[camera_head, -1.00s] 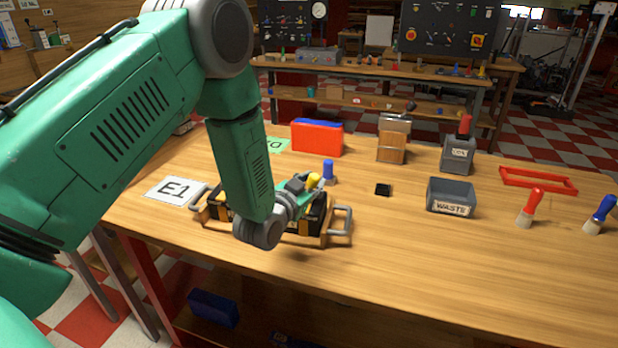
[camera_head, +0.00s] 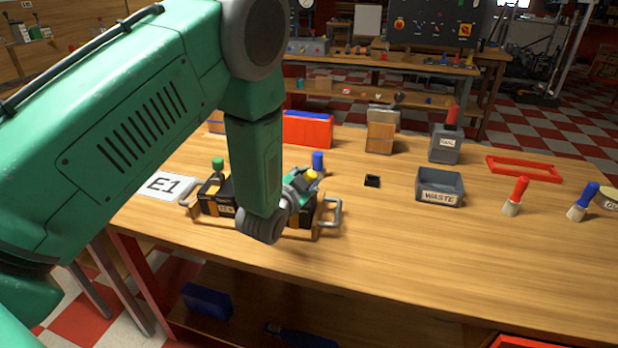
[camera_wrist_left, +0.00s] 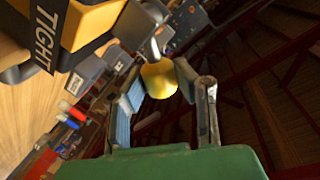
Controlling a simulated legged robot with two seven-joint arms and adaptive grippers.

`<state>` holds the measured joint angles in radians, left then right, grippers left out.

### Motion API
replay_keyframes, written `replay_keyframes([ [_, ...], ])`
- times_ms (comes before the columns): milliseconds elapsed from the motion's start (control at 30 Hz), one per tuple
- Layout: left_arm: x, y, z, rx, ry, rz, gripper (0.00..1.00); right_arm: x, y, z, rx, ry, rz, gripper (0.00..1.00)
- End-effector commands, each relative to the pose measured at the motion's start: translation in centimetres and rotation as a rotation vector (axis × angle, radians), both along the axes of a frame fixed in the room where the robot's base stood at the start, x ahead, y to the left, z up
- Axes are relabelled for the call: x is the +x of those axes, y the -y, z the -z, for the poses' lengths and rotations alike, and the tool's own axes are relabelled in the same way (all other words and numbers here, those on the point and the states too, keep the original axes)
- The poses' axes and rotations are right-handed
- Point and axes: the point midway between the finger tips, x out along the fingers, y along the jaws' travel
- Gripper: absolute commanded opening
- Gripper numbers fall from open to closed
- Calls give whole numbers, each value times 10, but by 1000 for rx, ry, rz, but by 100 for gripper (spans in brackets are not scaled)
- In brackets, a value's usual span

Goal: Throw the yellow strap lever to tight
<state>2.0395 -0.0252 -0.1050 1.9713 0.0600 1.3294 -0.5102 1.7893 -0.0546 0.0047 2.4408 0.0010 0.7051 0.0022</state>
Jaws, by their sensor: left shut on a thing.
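The yellow lever knob (camera_head: 312,175) stands at the right part of a black and tan unit (camera_head: 212,204) with grey handles on the bench. My left gripper (camera_head: 303,184) is at the knob, and my forearm hides the middle of the unit. In the left wrist view the yellow knob (camera_wrist_left: 159,78) sits between the two fingers of my left gripper (camera_wrist_left: 163,88), which is shut on it. A grey lever shaft runs up from the knob. A black label reading TIGHT (camera_wrist_left: 45,40) is on the unit at upper left. My right gripper is out of view.
A blue-capped thing (camera_head: 318,160) stands just behind the unit. An E1 card (camera_head: 163,186) lies to the left. The bench front is clear.

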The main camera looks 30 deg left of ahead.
Motion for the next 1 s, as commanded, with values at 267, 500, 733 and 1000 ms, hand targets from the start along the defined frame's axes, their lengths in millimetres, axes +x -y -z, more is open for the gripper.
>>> replay_keyframes([
  [267,-2,0,3,0,-9,0,46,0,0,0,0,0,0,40],
  [500,-2,0,1,-1,-5,0,46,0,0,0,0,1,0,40],
  [733,-26,3,-2,-1,-8,1,46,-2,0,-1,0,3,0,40],
  [1000,-83,8,-11,-1,-10,0,46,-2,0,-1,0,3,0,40],
])
